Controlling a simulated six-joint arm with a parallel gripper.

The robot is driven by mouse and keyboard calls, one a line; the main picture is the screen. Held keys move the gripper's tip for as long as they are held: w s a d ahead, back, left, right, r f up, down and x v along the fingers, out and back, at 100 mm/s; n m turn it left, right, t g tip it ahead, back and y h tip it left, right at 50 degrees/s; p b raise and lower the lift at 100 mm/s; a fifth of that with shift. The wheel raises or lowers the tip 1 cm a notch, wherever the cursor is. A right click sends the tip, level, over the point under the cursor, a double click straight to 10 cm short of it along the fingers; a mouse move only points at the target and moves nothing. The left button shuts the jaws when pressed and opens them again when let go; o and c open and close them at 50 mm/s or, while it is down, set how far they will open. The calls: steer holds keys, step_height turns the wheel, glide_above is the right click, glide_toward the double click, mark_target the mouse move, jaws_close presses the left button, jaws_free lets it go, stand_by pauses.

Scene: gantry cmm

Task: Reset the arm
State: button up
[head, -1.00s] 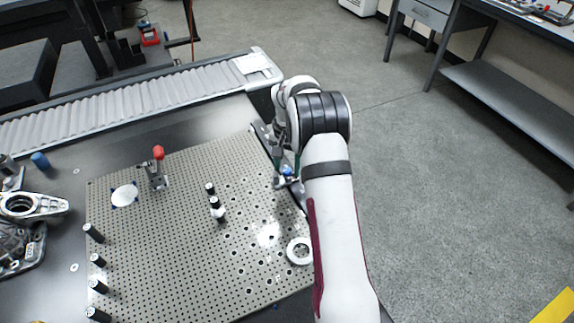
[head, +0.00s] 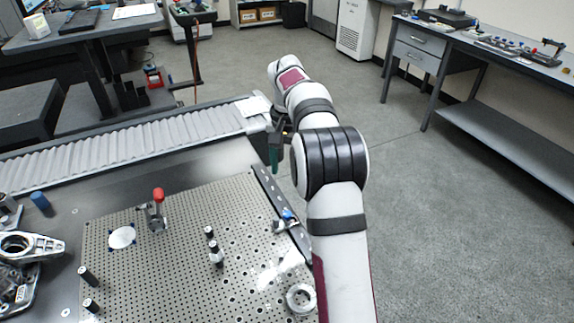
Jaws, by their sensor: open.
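My arm reaches forward along the right edge of the perforated plate (head: 180,262). My gripper (head: 274,158) shows only in part beside the arm's elbow joint, over the back right corner of the table. Its dark green finger points down, and I see nothing held in it. It stands above the table, clear of the plate and of the dark rail (head: 280,212) at the plate's right edge. The rest of the gripper is hidden behind my arm.
A ribbed bellows cover (head: 120,145) runs along the table's back. On the plate stand a red-knobbed clamp (head: 157,208), small dark posts (head: 215,253) and a metal ring (head: 300,298). Metal castings (head: 25,246) lie at left. The floor on the right is open.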

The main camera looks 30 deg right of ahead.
steer(key=shift+r, duration=0.3)
steer(key=s+a+r+n+y, duration=0.1)
steer(key=s+a+r, duration=0.2)
steer(key=s+a, duration=0.5)
steer(key=s+a+r+n, duration=0.1)
steer(key=s+a+r, duration=0.3)
steer(key=s, duration=0.6)
steer(key=s+a+f, duration=0.3)
steer(key=s, duration=0.5)
steer(key=s+a+f+n, duration=0.1)
steer(key=s+a+f, duration=0.2)
steer(key=s, duration=0.6)
steer(key=shift+a+f+n+y, duration=0.2)
steer(key=shift+f+n+y, duration=0.1)
steer(key=shift+f+y, duration=0.15)
steer(key=shift+c, duration=0.4)
